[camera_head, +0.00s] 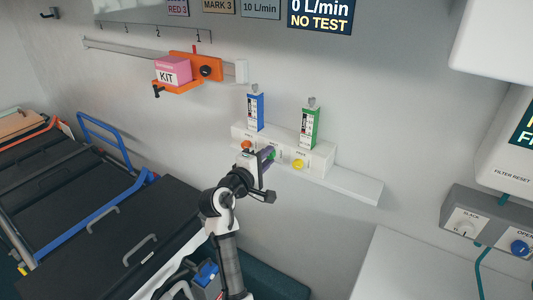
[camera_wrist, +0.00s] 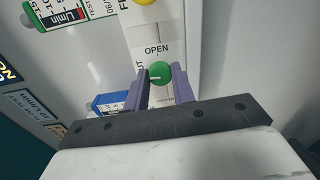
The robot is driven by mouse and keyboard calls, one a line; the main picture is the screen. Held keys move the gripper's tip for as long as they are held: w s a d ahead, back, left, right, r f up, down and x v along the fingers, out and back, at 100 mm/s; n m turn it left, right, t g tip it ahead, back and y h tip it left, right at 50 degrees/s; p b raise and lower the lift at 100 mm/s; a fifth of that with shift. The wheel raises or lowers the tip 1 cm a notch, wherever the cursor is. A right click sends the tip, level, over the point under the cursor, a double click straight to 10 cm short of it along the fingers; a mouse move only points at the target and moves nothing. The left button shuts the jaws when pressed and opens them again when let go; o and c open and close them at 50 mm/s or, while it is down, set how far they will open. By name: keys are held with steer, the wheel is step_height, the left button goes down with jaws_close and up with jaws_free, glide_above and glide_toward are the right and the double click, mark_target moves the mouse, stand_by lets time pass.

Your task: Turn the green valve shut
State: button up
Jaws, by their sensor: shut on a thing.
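The green valve (camera_wrist: 159,75) is a round knob with a pale pointer line, on a white panel with the label OPEN beside it. In the wrist view my gripper (camera_wrist: 161,80) has its two purple fingers on either side of the knob, shut on it. In the head view my gripper (camera_head: 269,154) reaches the white valve box (camera_head: 318,163) on the wall and covers most of the green valve (camera_head: 273,155). The pointer line's exact setting is hard to read against the partly hidden labels.
An orange knob (camera_head: 246,145) and a yellow knob (camera_head: 298,164) flank the green one. A blue flowmeter (camera_head: 256,110) and a green flowmeter (camera_head: 309,126) stand above. A white ledge (camera_head: 355,187) extends right. A pink kit box (camera_head: 173,71) sits on an orange holder upper left.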

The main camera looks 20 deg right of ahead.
steer(key=shift+n, duration=0.5)
steer(key=o, duration=1)
steer(key=b+v, duration=0.4)
steer(key=v, duration=0.9)
steer(key=shift+s+a, duration=0.25)
steer(key=shift+a, duration=0.1)
steer(key=shift+a, duration=0.1)
